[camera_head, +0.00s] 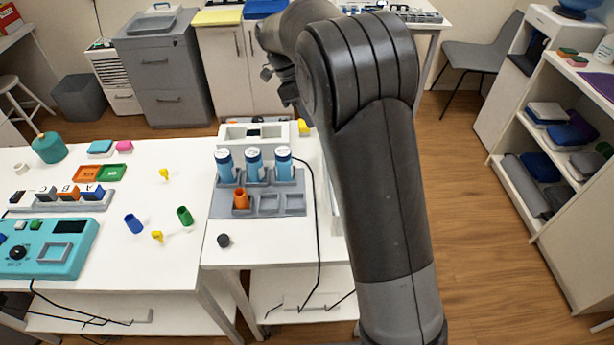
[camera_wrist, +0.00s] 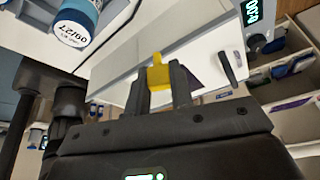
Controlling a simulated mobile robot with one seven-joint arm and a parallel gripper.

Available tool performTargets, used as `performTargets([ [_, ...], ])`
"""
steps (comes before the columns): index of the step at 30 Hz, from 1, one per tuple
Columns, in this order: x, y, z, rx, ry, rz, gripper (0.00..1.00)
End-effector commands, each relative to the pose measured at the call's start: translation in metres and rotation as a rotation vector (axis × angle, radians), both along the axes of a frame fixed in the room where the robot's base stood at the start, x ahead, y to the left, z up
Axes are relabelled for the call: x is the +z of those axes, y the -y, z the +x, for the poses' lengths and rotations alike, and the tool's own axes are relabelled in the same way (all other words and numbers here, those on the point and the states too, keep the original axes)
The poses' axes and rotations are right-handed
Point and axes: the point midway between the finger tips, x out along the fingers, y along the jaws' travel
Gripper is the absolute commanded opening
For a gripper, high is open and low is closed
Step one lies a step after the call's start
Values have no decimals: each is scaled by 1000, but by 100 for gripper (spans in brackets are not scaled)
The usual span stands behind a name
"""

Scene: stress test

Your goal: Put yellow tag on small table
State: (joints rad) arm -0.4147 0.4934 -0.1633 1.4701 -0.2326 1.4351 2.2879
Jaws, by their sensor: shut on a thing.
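My gripper (camera_wrist: 160,82) is shut on the yellow tag (camera_wrist: 157,72) in the wrist view. The tag sits between the two dark fingers, and its narrow end sticks out past them against a white surface. In the head view my arm hides much of the area behind it, and I cannot make out the tag in the fingers there. A narrower white table (camera_head: 228,254) stands in the middle of the head view, right of a wider white table (camera_head: 120,275).
A grey rack (camera_head: 225,207) on the narrower table holds several blue-capped bottles and an orange tube (camera_head: 241,199). A dark round cap (camera_head: 224,240) lies in front. Small yellow pieces (camera_head: 157,236) lie on the wider table. In the wrist view a bottle (camera_wrist: 75,22) is close by.

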Motion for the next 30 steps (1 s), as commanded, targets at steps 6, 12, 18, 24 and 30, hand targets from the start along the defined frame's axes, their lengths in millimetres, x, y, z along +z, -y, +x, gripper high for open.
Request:
performTargets([
  [6, -27, 1, 1, -1, 1, -1, 0],
  [12, -57, 1, 0, 2, -1, -2, 0],
  [18, -82, 1, 1, 3, 1, -1, 0],
  [24, -111, 1, 0, 2, -1, -1, 0],
  [30, -127, 0, 1, 2, 4, 1, 0],
])
